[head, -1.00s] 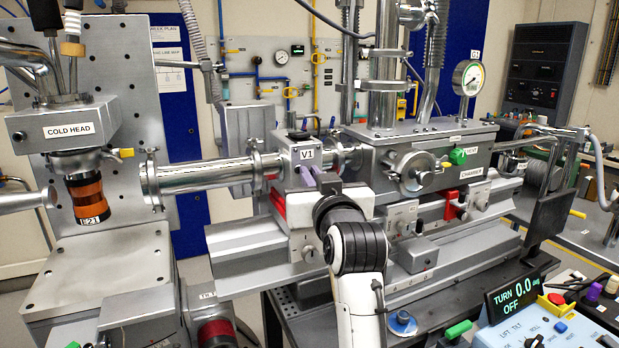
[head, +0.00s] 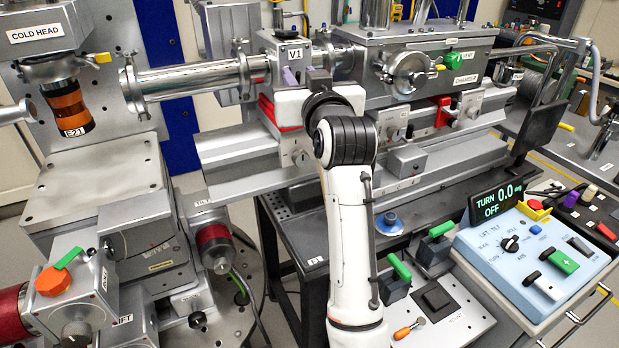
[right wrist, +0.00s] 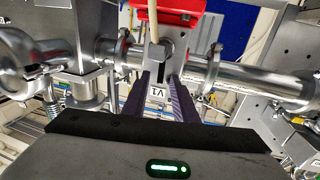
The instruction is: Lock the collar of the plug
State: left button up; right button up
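I cannot make out the plug or its collar in either view now. The cold head (head: 50,65) is at the upper left of the head view, and its top is cut off by the frame. My right gripper (head: 290,76) is in front of the valve block labelled V1 (head: 291,53). In the right wrist view its two purple fingers (right wrist: 160,82) stand apart, with a grey block (right wrist: 157,60) and the V1 label showing between their tips. I cannot tell if they touch it. My left gripper is out of view.
The chamber (head: 440,72) and its rail stand behind my right arm. The control box (head: 530,255) with a TURN 0.0 OFF display is at the right. The motor stage (head: 110,180) stands at the left below the cold head. Floor shows between stage and bench.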

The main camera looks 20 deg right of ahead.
jog(key=a+f+n+t+y, duration=0.2)
jog(key=a+f+n+y, duration=0.25)
jog(key=n, duration=1.45)
jog(key=s+f+b, duration=0.2)
jog(key=s+f, duration=0.1)
jog(key=s, duration=0.7)
jog(key=shift+s+f+m+g+b, duration=0.5)
jog(key=shift+s+f+m+g, duration=0.65)
jog(key=shift+f, duration=3.45)
jog(key=shift+s+f+m+g+b, duration=0.5)
jog(key=shift+s+f+m+g, duration=0.65)
jog(key=shift+f, duration=3.5)
jog(key=shift+s+f+m+g+b, duration=0.5)
jog(key=shift+s+f+m+g, duration=0.65)
jog(key=shift+f, duration=3.45)
jog(key=shift+s+m+t, duration=0.1)
jog(key=shift+m+t, duration=0.15)
jog(key=shift+m, duration=0.1)
